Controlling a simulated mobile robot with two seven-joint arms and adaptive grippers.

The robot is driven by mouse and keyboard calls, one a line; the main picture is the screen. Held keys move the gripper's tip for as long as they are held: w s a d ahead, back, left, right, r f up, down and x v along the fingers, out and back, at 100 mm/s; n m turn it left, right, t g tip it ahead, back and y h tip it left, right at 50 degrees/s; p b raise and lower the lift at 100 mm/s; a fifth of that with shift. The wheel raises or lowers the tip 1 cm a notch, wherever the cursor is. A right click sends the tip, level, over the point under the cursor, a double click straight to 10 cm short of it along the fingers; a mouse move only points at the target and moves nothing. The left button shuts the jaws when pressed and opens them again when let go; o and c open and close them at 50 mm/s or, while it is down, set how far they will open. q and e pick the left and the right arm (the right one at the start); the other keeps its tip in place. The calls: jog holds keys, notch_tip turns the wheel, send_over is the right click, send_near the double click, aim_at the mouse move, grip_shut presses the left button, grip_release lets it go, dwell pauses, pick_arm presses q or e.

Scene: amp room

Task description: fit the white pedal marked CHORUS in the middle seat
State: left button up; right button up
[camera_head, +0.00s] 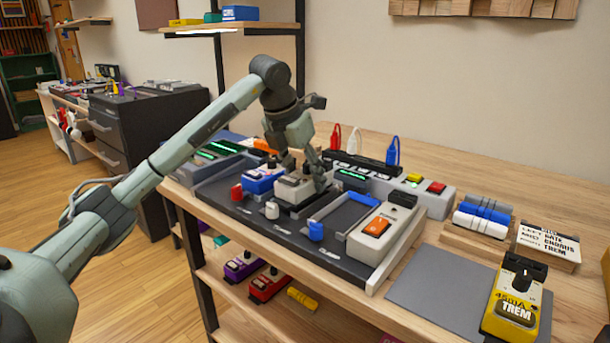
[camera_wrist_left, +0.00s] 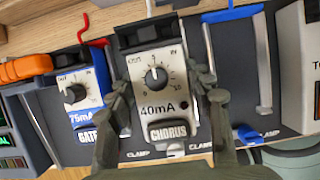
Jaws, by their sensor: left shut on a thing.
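The white CHORUS pedal (camera_head: 290,190) is at the middle seat of the dark pedalboard (camera_head: 245,218). In the left wrist view the pedal (camera_wrist_left: 158,85) shows its knob, "40mA" and the CHORUS plate. My left gripper (camera_head: 305,178) comes down from above and is shut on its sides, with one finger along each side in the left wrist view (camera_wrist_left: 165,100). I cannot tell whether the pedal rests fully on the seat floor. A white clamp lever (camera_head: 272,210) stands in front of the middle seat. My right gripper is not in view.
The blue GATE pedal (camera_head: 263,180) sits close on the left. The blue-edged right seat (camera_head: 345,216) is empty. A power unit with an orange switch (camera_head: 376,228) stands right of it. The yellow TREM pedal (camera_head: 515,298) lies on a grey mat (camera_head: 432,283). Plugs (camera_head: 391,152) stand behind.

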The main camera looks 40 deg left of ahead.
pick_arm(q)
jog(key=shift+f, duration=0.6)
dwell(0.8)
jog(key=shift+f, duration=0.15)
dwell(0.6)
jog(key=shift+s+d+f, duration=0.1)
jog(key=shift+s+f, duration=0.05)
jog(key=shift+f, duration=0.25)
dwell(0.5)
jog(key=o, duration=1.6)
jog(key=shift+r, duration=0.1)
jog(key=shift+o, duration=1)
